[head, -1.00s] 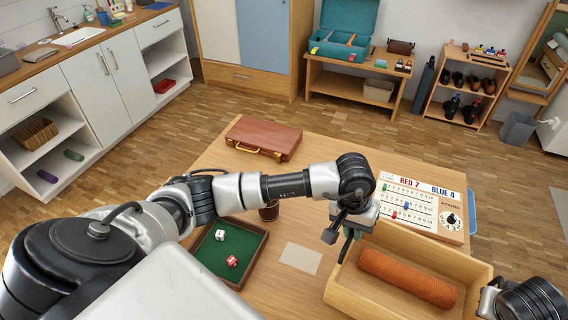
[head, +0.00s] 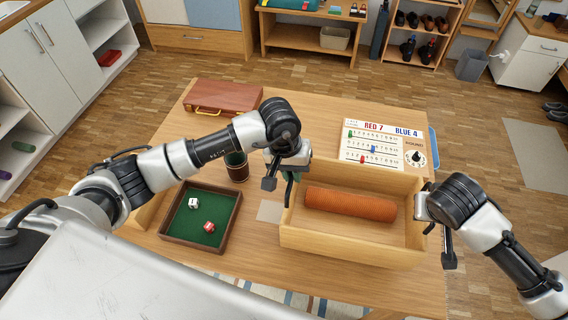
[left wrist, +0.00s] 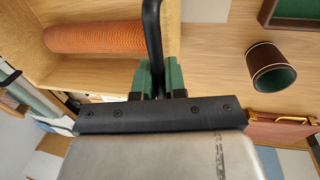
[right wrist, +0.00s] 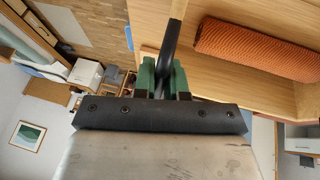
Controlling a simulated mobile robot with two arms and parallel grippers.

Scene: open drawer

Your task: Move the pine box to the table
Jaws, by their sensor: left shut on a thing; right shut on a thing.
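The pine box (head: 350,248) is an open light-wood tray with a ribbed orange roll (head: 350,204) lying inside. It shows over the right part of the wooden table (head: 225,272); I cannot tell if it rests there or is held just above. My left gripper (head: 290,176) is shut on the box's left end, at a dark bar that also shows in the left wrist view (left wrist: 152,45). My right gripper (head: 431,226) is shut at the right end, where a similar dark bar shows in the right wrist view (right wrist: 170,50). The box looks about level.
On the table are a green-lined dice tray (head: 176,228), a brown cup (head: 237,170), a brown case (head: 222,97), a pale card (head: 269,211) and a scoreboard (head: 378,148) close behind the box. Open floor lies to the right.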

